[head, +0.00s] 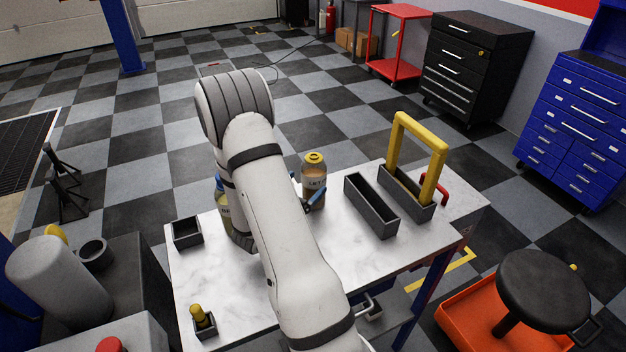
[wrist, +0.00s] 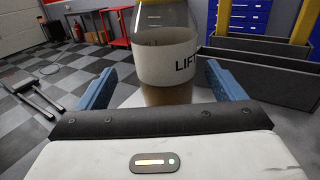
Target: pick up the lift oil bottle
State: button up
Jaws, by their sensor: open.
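The lift oil bottle (head: 314,181) stands upright on the white marble-look table (head: 290,287). It has a yellow cap, amber oil and a white label. In the wrist view the bottle (wrist: 168,60) fills the upper middle, with "LIFT" readable on its label and its top cut off. My gripper (wrist: 150,88) is open, its blue fingers apart, one to the left and one to the right of the bottle's lower part.
Another bottle (head: 221,197) with a blue top stands left of my arm, partly hidden. A long grey bin (head: 371,204) and a grey tray with a yellow handle (head: 407,193) stand to the right. A small square bin (head: 187,232) is at the table's left.

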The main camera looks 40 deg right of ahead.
jog(key=x, duration=0.2)
jog(key=p+x, duration=0.1)
jog(key=x, duration=0.1)
jog(key=p+x, duration=0.1)
jog(key=x, duration=0.1)
jog(key=shift+s+r, duration=0.1)
jog(key=shift+s, duration=0.25)
jog(key=c, duration=1.3)
jog(key=shift+c, duration=0.9)
jog(key=shift+r, duration=0.15)
